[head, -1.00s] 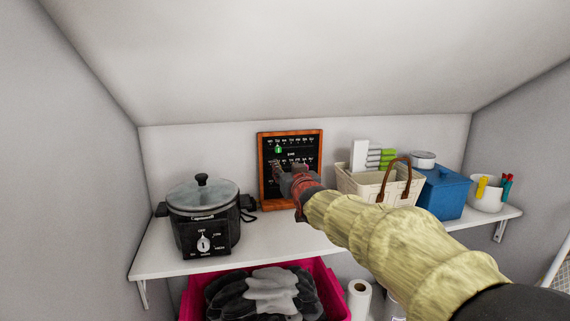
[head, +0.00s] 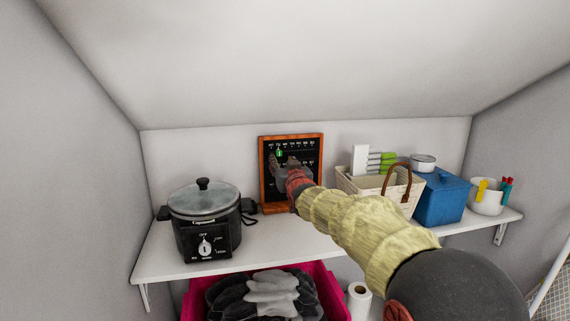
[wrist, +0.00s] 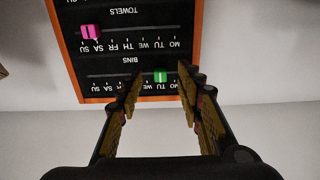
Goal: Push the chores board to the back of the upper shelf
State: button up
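The chores board (head: 309,151) has a black face with white lettering and an orange-brown wooden frame. It stands upright on the white upper shelf (head: 174,256), near the back wall. In the wrist view the board (wrist: 120,55) appears upside down, with rows marked TOWELS and BINS, a pink slider and a green slider. My gripper (head: 283,165) is in front of the board's face and hides its lower middle. In the wrist view my gripper (wrist: 161,85) is open and empty, its fingertips overlapping the BINS row. I cannot tell whether they touch it.
A slow cooker (head: 204,222) stands left of the board. A cream basket (head: 352,186), a blue box (head: 441,199) and a white pot (head: 486,202) stand to its right. A pink bin (head: 332,291) and a paper roll (head: 358,300) are below the shelf. The sloped ceiling hangs above.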

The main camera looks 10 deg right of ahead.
jog(key=w+p, duration=0.1)
jog(key=w, duration=0.2)
jog(key=shift+w, duration=0.25)
jog(key=c, duration=0.3)
grip_shut()
dwell(1.0)
